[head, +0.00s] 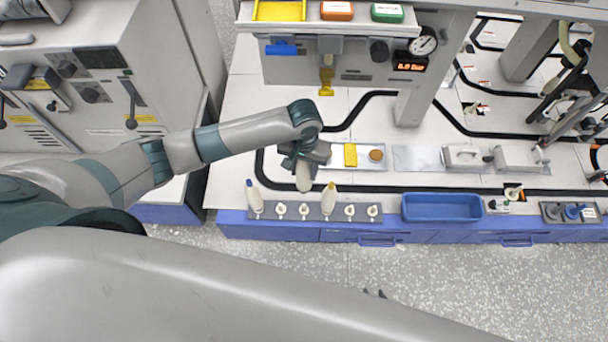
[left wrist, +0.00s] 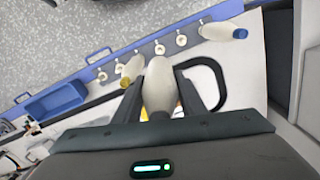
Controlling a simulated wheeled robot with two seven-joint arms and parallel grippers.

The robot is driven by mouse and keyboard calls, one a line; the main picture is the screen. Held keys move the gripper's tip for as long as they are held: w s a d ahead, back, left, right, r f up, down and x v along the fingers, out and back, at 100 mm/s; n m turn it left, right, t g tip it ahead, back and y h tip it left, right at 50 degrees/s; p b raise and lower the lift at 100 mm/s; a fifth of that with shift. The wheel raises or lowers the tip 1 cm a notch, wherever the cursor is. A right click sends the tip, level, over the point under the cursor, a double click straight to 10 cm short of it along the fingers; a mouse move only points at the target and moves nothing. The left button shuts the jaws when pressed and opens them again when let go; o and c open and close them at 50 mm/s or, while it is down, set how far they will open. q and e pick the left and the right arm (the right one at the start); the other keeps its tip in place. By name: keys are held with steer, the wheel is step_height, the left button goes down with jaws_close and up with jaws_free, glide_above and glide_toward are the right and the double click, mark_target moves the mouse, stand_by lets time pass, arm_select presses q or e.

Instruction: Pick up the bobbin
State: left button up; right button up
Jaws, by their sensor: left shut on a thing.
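My left gripper (head: 304,160) is shut on a pale, tapered bobbin (head: 304,178), which hangs below it. In the left wrist view the held bobbin (left wrist: 160,86) sits between the two dark fingers. The gripper is at the back edge of a grey peg tray (head: 266,210). A blue-tipped bobbin (head: 254,198) stands at the tray's left end, and a yellow-tipped bobbin (head: 328,200) stands near its middle. The other pegs in view are bare.
A blue bin (head: 440,207) stands right of the tray. Behind the gripper, a metal plate (head: 372,165) holds a yellow block (head: 350,155) and a brown round piece (head: 376,155). A machine with a gauge (head: 424,44) overhangs the table. A grey cabinet is at left.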

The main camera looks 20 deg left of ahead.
arm_select(q)
steer(key=shift+r, duration=0.3)
stand_by(0.4)
steer(key=shift+s+a+r, duration=0.1)
steer(key=shift+r, duration=0.2)
steer(key=s+a+r, duration=0.2)
steer(key=s+r, duration=0.2)
steer(key=r, duration=0.3)
steer(key=s+a+r, duration=0.3)
steer(key=s+r, duration=0.1)
steer(key=r, duration=0.3)
steer(key=shift+s+a+r, duration=0.2)
steer(key=shift+a+r, duration=0.05)
steer(key=shift+a, duration=0.1)
steer(key=shift+d, duration=0.1)
